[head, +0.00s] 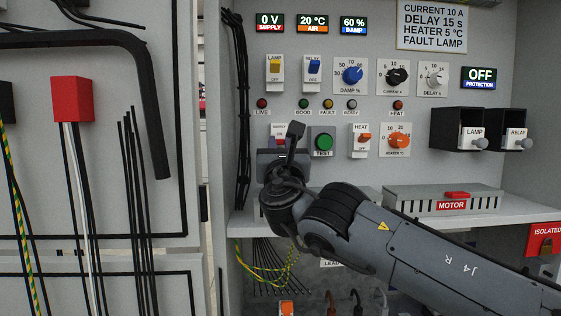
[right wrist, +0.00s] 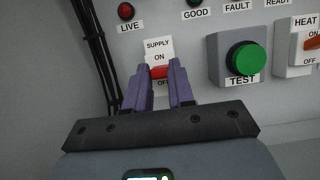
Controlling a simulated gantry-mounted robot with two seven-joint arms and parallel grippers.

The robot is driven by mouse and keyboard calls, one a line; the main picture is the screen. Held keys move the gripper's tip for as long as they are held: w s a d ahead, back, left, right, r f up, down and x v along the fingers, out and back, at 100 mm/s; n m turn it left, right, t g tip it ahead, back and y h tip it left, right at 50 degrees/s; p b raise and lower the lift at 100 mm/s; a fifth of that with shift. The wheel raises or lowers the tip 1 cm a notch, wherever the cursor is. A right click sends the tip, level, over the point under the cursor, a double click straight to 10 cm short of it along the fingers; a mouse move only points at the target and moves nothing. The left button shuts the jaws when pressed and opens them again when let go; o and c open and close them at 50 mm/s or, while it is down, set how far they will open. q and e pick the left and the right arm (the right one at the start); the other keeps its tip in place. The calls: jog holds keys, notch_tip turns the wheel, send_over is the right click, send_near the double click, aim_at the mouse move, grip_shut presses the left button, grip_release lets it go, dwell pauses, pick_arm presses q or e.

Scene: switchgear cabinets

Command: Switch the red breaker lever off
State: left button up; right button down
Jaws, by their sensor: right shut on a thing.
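The supply switch (right wrist: 157,47) is a white plate marked SUPPLY, ON and OFF. Its red lever (right wrist: 159,72) sits low on the plate, near the OFF mark, between the purple fingers of my right gripper (right wrist: 162,74). The fingers are shut on this lever and partly hide it and the OFF mark. In the head view my right gripper (head: 280,148) and wrist cover most of the switch, and only its top label shows. The supply display (head: 270,22) reads 0 V. My left gripper is not in view.
The green TEST button (head: 323,142) and HEAT switch (head: 361,140) are just right of the gripper. A shelf bears a grey box with a red MOTOR lever (head: 457,195). Black cables (head: 242,110) run down on the left.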

jog(key=shift+f, duration=0.1)
jog(key=c, duration=1)
grip_release()
jog(key=shift+o, duration=0.2)
jog(key=b+v, duration=0.4)
jog(key=v, duration=0.6)
jog(key=shift+s, duration=0.4)
jog(key=shift+f, duration=0.1)
